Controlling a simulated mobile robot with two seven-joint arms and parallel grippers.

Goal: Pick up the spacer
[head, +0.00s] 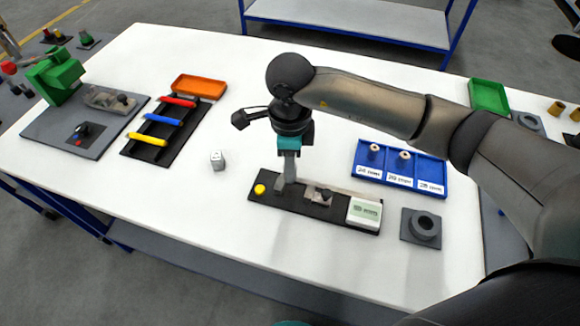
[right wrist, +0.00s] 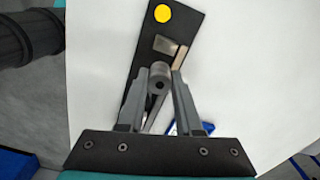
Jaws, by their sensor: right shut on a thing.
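My right gripper (head: 287,183) points down over the left part of a black board (head: 335,213). In the right wrist view its fingers (right wrist: 160,80) are shut on a small grey cylinder with a dark hole in its end, the spacer (right wrist: 159,70). The spacer sits between the two fingertips, over or near the black board (right wrist: 184,18); I cannot tell whether it touches it. In the head view the spacer is too hidden by the fingers to make out. My left gripper is not in view.
The black board carries a yellow button (head: 260,189), a metal fixture (head: 320,195) and a pale display box (head: 364,211).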

